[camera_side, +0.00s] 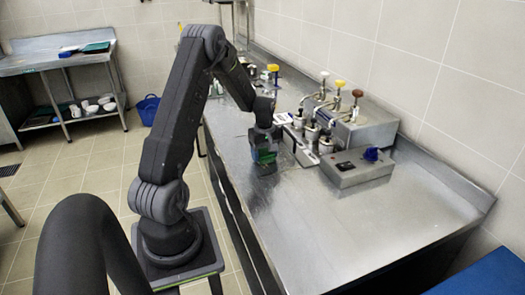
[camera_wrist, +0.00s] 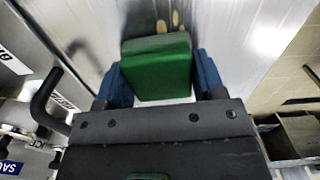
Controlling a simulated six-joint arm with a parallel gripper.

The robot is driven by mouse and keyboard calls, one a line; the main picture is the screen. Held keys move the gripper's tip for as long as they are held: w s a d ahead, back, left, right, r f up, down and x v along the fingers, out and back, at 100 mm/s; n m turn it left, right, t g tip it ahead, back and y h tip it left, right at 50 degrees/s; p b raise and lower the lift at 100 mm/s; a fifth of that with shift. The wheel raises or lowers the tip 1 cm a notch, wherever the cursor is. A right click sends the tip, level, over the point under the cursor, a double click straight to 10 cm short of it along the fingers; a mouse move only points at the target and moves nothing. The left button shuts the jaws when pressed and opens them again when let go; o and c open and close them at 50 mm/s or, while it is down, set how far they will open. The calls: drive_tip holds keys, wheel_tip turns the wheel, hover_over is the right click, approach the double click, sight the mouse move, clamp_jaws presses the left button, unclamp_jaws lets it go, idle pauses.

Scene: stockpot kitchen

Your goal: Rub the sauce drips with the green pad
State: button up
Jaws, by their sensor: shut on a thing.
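My gripper (camera_side: 264,142) is low over the steel counter, in front of the sauce dispensers. In the wrist view, its blue fingers stand on both sides of the green pad (camera_wrist: 157,75) and hold it. The pad also shows as a small green patch in the side view (camera_side: 267,157), at or just above the counter; I cannot tell if it touches. Two small brownish sauce drips (camera_wrist: 161,26) lie on the counter just beyond the pad's far edge in the wrist view. The pad and gripper may hide more of them.
The steel counter (camera_side: 370,225) is clear toward the front right. A metal box with a blue knob (camera_side: 352,167) stands right of my gripper. Dispensers with pump tops (camera_side: 325,112) line the wall side. A side table (camera_side: 60,60) stands far left.

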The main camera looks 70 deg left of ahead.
sight(270, 168)
drive_tip(key=shift+d, duration=2.4)
wheel_tip(270, 168, up, 8)
